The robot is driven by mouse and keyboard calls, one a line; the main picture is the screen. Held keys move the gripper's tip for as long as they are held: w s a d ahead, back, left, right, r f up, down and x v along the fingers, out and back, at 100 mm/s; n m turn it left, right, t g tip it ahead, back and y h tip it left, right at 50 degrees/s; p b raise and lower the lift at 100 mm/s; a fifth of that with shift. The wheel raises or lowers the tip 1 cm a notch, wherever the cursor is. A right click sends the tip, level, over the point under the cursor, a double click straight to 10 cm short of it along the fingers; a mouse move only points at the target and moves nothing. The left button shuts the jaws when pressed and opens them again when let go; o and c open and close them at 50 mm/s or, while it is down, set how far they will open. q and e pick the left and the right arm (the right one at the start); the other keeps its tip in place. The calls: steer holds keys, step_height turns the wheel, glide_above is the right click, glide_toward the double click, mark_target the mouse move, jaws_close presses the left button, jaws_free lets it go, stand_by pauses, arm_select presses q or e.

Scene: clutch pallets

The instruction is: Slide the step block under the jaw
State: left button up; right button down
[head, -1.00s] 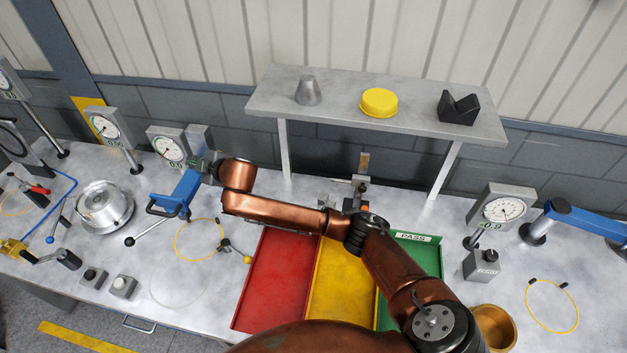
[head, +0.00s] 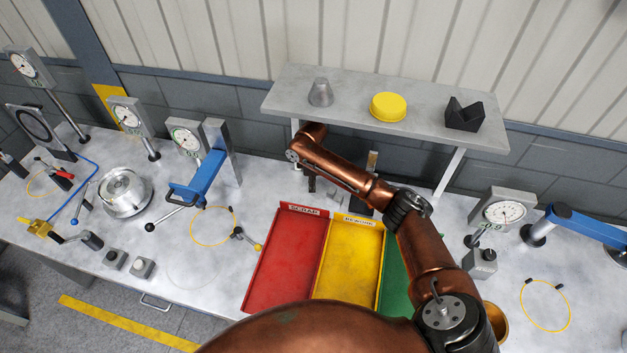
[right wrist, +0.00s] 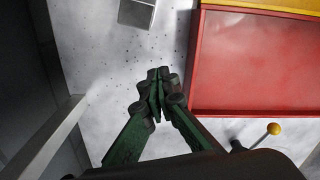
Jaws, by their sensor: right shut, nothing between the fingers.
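My right gripper (right wrist: 160,76) is shut and empty in the right wrist view, its green fingers together over the bench. In the head view its dark tip (head: 312,184) shows small below my right forearm, behind the red tray. A grey metal block (right wrist: 137,12) lies on the bench beyond the fingertips, apart from them; I cannot tell whether it is the step block. A fixture with a tan-topped post (head: 372,160) stands under the shelf, partly hidden by my right arm. I cannot make out its jaw. My left gripper is not in view.
The red tray (head: 285,262) stands beside yellow (head: 350,262) and green trays (head: 394,275). A shelf (head: 350,98) on legs stands over the bench's back.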

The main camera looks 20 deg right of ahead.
mark_target(330, 192)
step_height(330, 192, down, 4)
steer(key=shift+r, duration=0.1)
steer(key=d, duration=0.1)
steer(key=p, duration=0.1)
steer(key=s+d, duration=0.1)
steer(key=shift+d+f+p, duration=0.3)
steer(key=shift+d, duration=0.05)
steer(key=shift+s+d+f, duration=0.1)
steer(key=shift+s+d, duration=0.05)
steer(key=shift+d, duration=0.35)
steer(key=d+p, duration=0.1)
steer(key=s+d+p, duration=0.1)
steer(key=shift+d, duration=0.4)
